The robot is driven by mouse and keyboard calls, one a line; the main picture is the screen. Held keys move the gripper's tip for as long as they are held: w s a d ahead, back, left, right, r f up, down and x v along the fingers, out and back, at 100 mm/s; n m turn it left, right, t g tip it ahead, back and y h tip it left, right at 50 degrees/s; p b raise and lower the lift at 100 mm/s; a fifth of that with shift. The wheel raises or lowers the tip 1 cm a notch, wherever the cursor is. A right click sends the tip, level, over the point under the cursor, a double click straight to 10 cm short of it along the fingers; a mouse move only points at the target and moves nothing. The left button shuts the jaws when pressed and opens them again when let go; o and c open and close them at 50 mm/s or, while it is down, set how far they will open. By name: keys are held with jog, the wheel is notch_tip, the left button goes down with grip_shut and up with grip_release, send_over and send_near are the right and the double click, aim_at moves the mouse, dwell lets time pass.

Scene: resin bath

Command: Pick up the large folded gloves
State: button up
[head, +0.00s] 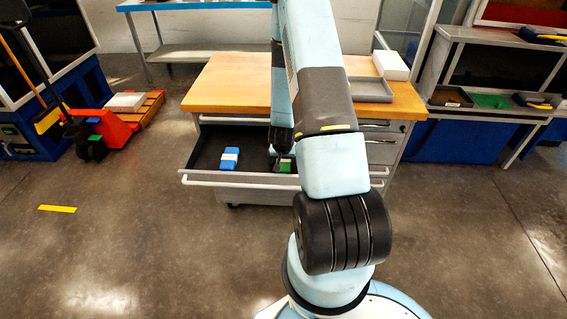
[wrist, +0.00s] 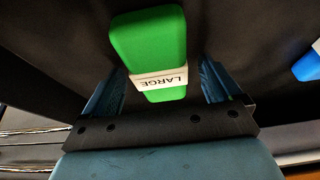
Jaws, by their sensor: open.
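The green folded gloves (wrist: 150,45) lie in the open dark drawer, with a white band (wrist: 160,79) that reads "LARGE". In the wrist view my gripper (wrist: 162,85) is open, with one finger on each side of the lower part of the gloves. I cannot tell whether the fingers touch them. In the head view the green gloves (head: 285,166) show in the right part of the drawer, partly hidden by my arm. My gripper (head: 281,155) points down there, mostly hidden behind my arm.
Blue folded gloves (head: 229,158) with a white band lie to the left in the same drawer (head: 205,178). They show at the right edge of the wrist view (wrist: 308,66). The cabinet's wooden top (head: 225,88) bears a grey tray (head: 370,90) and a white box (head: 390,64).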

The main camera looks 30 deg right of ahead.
jog(key=shift+f, duration=0.1)
jog(key=c, duration=1.1)
jog(key=shift+o, duration=0.2)
